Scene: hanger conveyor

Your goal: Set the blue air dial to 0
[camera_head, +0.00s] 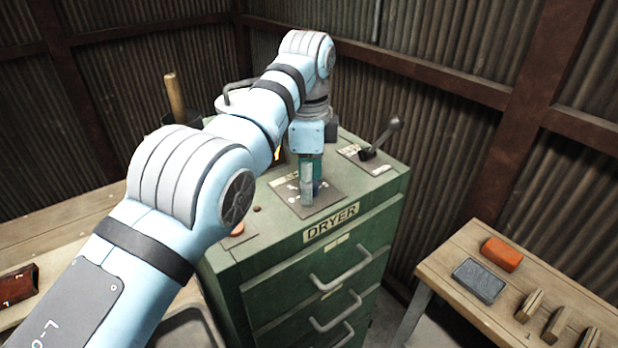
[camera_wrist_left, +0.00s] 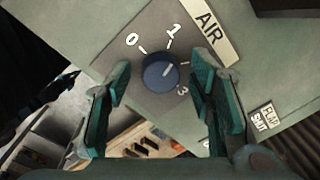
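The blue air dial (camera_wrist_left: 160,74) sits on a grey plate on top of the green dryer cabinet (camera_head: 330,255). In the left wrist view its white mark points to the upper right, between the 1 tick and the unlabelled-looking tick to its right. The printed 0 (camera_wrist_left: 132,40) is at the dial's upper left; the 3 is at lower right. My left gripper (camera_wrist_left: 160,95) is open, with one finger on each side of the dial, apart from it. In the head view my left gripper (camera_head: 308,186) is low over the plate and hides most of the dial. My right gripper is out of view.
A black lever (camera_head: 382,138) stands on its own plate at the cabinet's right back. An AIR label (camera_wrist_left: 213,33) lies beside the dial. A bench (camera_head: 455,290) at the right holds an orange block and several wooden pieces. Corrugated walls close off the back.

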